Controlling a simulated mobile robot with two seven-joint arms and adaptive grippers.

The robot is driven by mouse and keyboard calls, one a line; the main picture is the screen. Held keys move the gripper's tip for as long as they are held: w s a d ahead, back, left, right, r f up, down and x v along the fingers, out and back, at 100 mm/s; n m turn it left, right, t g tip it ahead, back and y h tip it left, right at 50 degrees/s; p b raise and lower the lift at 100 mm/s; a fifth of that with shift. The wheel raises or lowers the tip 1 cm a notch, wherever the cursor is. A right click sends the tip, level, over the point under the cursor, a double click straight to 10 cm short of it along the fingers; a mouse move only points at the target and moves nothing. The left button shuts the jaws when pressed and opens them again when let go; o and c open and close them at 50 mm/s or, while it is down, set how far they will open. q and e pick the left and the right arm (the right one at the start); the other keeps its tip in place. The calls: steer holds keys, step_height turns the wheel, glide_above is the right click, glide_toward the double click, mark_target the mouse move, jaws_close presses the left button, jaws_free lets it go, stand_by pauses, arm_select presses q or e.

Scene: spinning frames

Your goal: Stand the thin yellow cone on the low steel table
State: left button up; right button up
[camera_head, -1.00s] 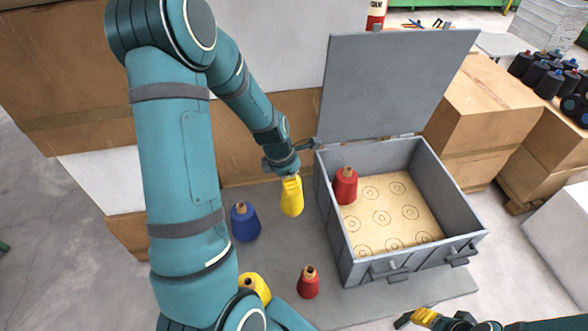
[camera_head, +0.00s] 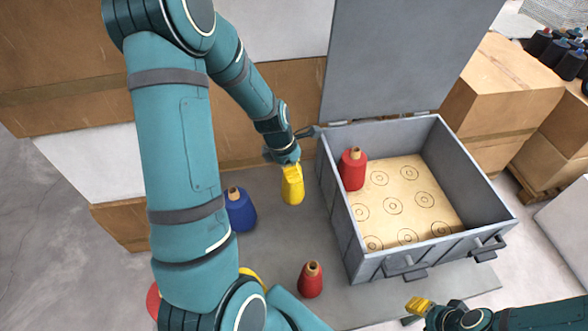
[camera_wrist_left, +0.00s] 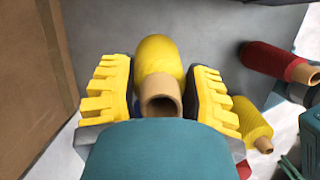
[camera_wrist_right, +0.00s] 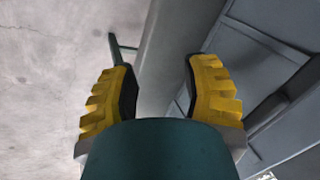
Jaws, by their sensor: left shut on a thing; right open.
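A yellow cone (camera_head: 293,190) with a brown tube core is held in my left gripper (camera_head: 291,172), left of the crate. In the left wrist view this yellow cone (camera_wrist_left: 158,58) sits between the two shut yellow fingers, its core facing the camera. I cannot tell whether its base touches the low steel table (camera_head: 275,235). A second yellow cone (camera_head: 250,272) is mostly hidden behind my left arm; it also shows in the left wrist view (camera_wrist_left: 250,120). My right gripper (camera_head: 417,308) is open and empty near the crate's front; its fingers show apart in the right wrist view (camera_wrist_right: 160,80).
A blue cone (camera_head: 241,212) and a red cone (camera_head: 311,281) stand on the table. An open grey crate (camera_head: 365,255) holds another red cone (camera_head: 353,170) on a circle-marked board (camera_head: 412,180). Cardboard boxes (camera_head: 500,85) stand behind.

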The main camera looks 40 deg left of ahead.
arm_select(q)
step_height(320, 180, down, 4)
steer(key=b, duration=0.3)
step_height(320, 180, down, 3)
steer(key=shift+r+b, duration=0.2)
steer(key=shift+b, duration=0.75)
steer(key=shift+f+b, duration=0.55)
steer(key=shift+f, duration=0.6)
steer(key=o, duration=1.3)
steer(key=shift+a, duration=0.1)
steer(key=v, duration=1.1)
steer(key=shift+r, duration=0.25)
steer(key=shift+a+r, duration=0.1)
steer(key=shift+r, duration=0.15)
